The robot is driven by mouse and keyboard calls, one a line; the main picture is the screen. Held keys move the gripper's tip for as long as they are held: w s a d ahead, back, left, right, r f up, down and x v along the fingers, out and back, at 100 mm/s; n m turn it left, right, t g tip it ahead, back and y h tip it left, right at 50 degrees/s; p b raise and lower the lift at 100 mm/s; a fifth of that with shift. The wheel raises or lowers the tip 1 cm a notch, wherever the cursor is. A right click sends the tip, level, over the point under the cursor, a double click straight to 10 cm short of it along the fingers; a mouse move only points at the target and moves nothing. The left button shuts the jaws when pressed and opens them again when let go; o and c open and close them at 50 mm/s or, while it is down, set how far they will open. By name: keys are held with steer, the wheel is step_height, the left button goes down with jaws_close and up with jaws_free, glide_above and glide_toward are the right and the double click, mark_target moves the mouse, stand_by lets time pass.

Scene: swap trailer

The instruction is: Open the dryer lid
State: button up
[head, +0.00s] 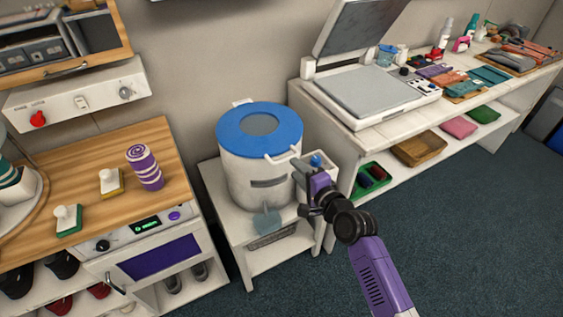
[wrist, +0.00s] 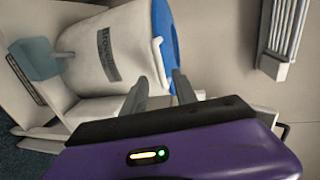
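The dryer is a white drum (head: 258,180) with a round blue lid (head: 232,127) lying closed on top. A white lid handle (head: 284,154) sticks out at the rim on the right. My gripper (head: 308,165) is just right of this handle, at about rim height. In the wrist view my gripper (wrist: 160,78) has its two dark fingers apart, with the white handle (wrist: 159,62) just ahead between the tips. The blue lid edge (wrist: 163,35) and the white drum (wrist: 112,50) lie beyond. I cannot tell whether a finger touches the handle.
The drum stands on a low white stand (head: 238,225). A wooden counter (head: 80,165) with a purple striped roll (head: 145,167) is on the left. On the right a white bench (head: 400,125) carries a heat press (head: 365,90) with its top raised. The blue floor in front is clear.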

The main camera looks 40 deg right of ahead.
mark_target(287, 158)
steer(key=x, duration=0.7)
steer(key=shift+d, duration=0.15)
jaws_close()
stand_by(1.2)
